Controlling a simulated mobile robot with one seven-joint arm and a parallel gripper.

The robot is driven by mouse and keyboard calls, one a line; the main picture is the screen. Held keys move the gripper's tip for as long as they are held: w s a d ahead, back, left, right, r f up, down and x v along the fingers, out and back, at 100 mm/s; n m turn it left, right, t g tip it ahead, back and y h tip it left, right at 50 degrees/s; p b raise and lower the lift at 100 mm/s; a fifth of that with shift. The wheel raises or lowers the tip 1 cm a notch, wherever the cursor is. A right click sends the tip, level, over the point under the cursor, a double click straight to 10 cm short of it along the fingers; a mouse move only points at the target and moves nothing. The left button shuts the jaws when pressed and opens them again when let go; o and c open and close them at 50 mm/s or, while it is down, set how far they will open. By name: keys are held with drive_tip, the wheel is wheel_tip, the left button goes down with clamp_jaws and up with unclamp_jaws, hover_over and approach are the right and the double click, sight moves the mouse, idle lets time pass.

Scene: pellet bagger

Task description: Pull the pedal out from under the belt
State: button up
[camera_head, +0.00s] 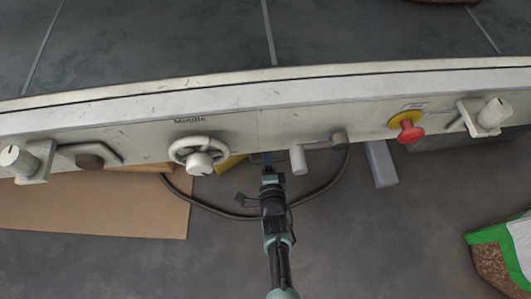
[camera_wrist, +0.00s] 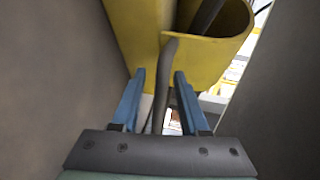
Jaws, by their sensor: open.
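The yellow pedal (camera_head: 230,163) shows only as a small patch below the machine's edge in the head view; the rest is hidden under the belt. In the wrist view the yellow pedal (camera_wrist: 138,30) fills the upper middle, with a curved hood open on one side. A dark cable (camera_wrist: 165,70) runs from it between my fingers. My gripper (camera_wrist: 159,78) is open, its two blue fingers pointing at the pedal, close to its edge. Whether they touch it, I cannot tell. In the head view my gripper (camera_head: 267,160) reaches in at the belt's edge, right of the pedal.
The dark belt (camera_head: 200,45) has a pale side frame with a handwheel (camera_head: 198,157), a red button (camera_head: 410,131) and knobs. The cable (camera_head: 335,178) loops across the floor around my arm. Cardboard (camera_head: 100,212) lies left, a green bag (camera_head: 487,240) right.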

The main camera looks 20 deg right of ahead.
drive_tip(key=shift+w, duration=0.1)
clamp_jaws()
idle(1.4)
